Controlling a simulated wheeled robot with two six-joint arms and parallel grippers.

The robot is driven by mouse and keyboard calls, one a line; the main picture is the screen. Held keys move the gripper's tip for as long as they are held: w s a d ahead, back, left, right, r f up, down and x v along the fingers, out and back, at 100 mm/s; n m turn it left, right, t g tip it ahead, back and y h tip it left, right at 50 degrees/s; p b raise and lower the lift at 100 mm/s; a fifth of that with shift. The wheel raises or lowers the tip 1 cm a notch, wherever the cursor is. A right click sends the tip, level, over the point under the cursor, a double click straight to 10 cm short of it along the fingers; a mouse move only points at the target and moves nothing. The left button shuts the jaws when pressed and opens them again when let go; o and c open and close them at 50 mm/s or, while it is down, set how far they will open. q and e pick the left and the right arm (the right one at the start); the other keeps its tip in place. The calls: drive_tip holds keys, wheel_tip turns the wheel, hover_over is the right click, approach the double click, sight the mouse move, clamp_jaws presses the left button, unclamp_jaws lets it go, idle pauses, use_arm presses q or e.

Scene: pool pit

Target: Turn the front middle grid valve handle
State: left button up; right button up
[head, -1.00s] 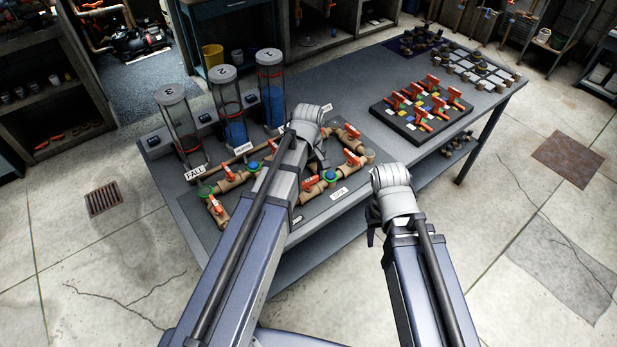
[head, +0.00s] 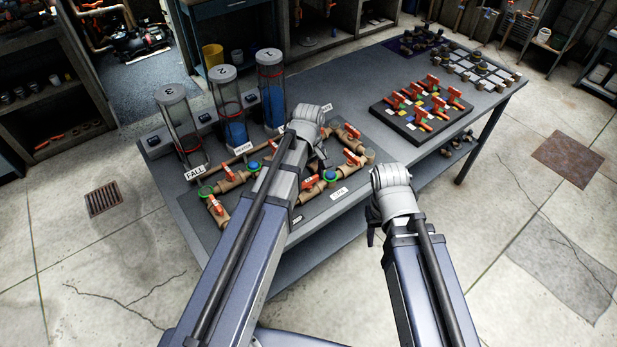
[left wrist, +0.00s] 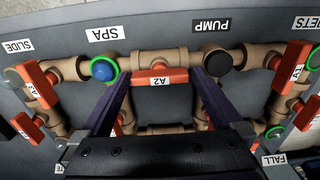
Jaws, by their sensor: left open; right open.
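The front middle grid valve handle is the red bar marked A2 (left wrist: 161,82) on a tan pipe, between the SPA and PUMP labels. It lies in line with the pipe in the left wrist view, and partly shows beside my arm in the head view (head: 308,183). My left gripper (left wrist: 162,90) is open, with one dark finger on each side of this handle. Whether the fingers touch it I cannot tell. In the head view my left gripper (head: 318,163) is over the pipe grid, mostly hidden by its wrist. My right gripper (head: 371,236) is open, in front of the table edge.
Other red handles A1 (left wrist: 290,70) and A3 (left wrist: 36,82) stand on the side pipes. A blue knob (left wrist: 103,68) and a black knob (left wrist: 217,62) flank A2. Clear cylinders (head: 228,105) stand behind the grid. A dark block with red valves (head: 412,128) is to the right.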

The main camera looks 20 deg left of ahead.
sight(308, 180)
use_arm(q)
wheel_tip(308, 180, up, 8)
drive_tip(key=p, duration=0.8)
drive_tip(key=shift+f, duration=0.1)
